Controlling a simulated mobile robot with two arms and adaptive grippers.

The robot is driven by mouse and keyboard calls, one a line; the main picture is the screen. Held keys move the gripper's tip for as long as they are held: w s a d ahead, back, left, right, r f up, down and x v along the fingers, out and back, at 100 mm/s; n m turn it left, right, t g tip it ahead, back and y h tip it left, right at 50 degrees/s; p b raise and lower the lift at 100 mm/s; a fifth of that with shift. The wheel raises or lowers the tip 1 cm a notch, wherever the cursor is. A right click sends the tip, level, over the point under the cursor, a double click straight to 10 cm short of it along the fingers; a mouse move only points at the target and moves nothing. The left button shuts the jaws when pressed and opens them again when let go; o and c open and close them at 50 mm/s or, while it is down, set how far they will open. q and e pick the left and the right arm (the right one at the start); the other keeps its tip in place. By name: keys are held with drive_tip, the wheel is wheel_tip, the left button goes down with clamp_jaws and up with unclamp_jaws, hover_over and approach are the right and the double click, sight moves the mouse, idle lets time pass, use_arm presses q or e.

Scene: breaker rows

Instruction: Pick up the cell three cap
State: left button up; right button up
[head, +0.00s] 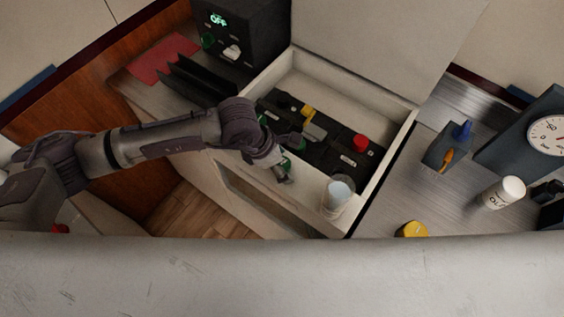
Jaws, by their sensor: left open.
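A black battery block (335,142) sits in the open white-walled bay, with several caps and pale labels on its top. A yellow cap (308,112), a red cap (361,142) and a dark cap (283,99) show on it. The labels are too small to read, so I cannot tell which cap is cell three's. My left gripper (285,170) is open at the bay's near left side, left of and nearer than the red cap. Its wrist and fingers cover part of the block's left end. My right gripper is not in view.
A white labelled bottle (503,192), a yellow object (411,229) and a grey block with blue and orange parts (447,147) stand on the right counter. A dark unit reading OFF (238,40) stands behind left.

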use_arm(q)
drive_tip(key=c, duration=1)
drive_tip(key=shift+c, duration=0.2)
wheel_tip(320, 180, up, 10)
drive_tip(key=b, duration=0.3)
drive_tip(key=shift+f, duration=0.2)
drive_tip(key=shift+r, duration=0.25)
